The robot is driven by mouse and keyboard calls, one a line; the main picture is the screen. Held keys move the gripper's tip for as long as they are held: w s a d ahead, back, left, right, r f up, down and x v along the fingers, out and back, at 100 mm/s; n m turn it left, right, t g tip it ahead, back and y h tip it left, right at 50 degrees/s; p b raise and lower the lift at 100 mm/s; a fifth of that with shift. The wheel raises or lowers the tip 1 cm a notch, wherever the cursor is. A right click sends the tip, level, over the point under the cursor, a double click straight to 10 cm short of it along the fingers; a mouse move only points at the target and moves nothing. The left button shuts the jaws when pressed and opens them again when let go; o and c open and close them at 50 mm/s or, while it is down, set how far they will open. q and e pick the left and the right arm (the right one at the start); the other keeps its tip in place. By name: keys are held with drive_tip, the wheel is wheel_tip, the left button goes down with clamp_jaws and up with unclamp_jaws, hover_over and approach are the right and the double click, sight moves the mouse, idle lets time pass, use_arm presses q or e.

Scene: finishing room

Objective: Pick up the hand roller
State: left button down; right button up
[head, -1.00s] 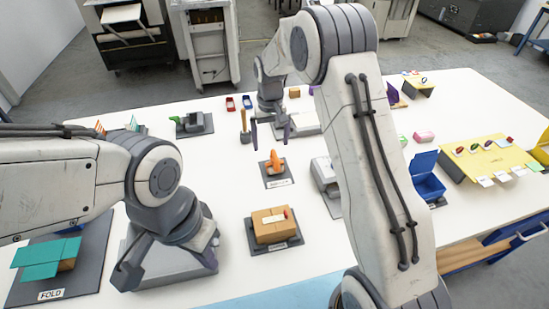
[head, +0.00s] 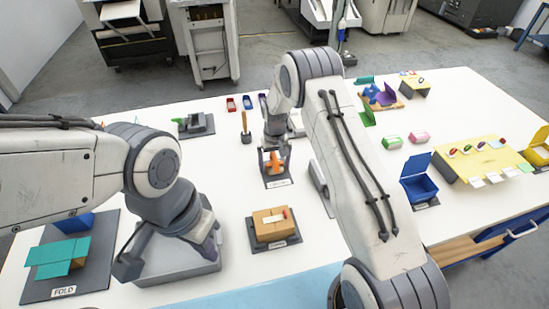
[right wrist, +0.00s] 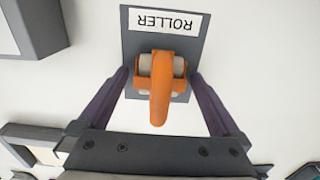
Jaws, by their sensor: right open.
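The hand roller has an orange handle and pale drum; it shows in the right wrist view (right wrist: 160,95) and in the head view (head: 273,163). It rests on a small grey mat (right wrist: 185,30) labelled ROLLER. My right gripper (right wrist: 158,80) is open, with one finger on each side of the roller and a small gap visible on both sides. In the head view, my right gripper (head: 275,150) is over the roller and partly hides it. My left gripper (head: 168,255) is open and empty above a grey tray (head: 185,273).
A cardboard box (head: 270,224) on a mat stands in front of the roller. A grey block (head: 320,180) stands to its right. A wooden-handled tool (head: 245,128) stands upright behind it. A blue open box (head: 420,180) is farther right.

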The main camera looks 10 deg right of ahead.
sight(274, 155)
drive_tip(key=c, duration=1.5)
drive_tip(key=shift+r, duration=0.1)
drive_tip(key=shift+w+r+b, duration=0.1)
drive_tip(key=shift+r+b, duration=0.35)
drive_tip(key=shift+r, duration=0.1)
wheel_tip(274, 155, up, 3)
drive_tip(key=shift+f+b, duration=0.1)
drive_tip(key=shift+b, duration=0.8)
drive_tip(key=s+d+r+b, duration=0.3)
drive_tip(key=s+d+r, duration=0.4)
drive_tip(key=s, duration=0.2)
drive_tip(key=shift+s, duration=0.15)
drive_tip(key=shift+d, duration=0.1)
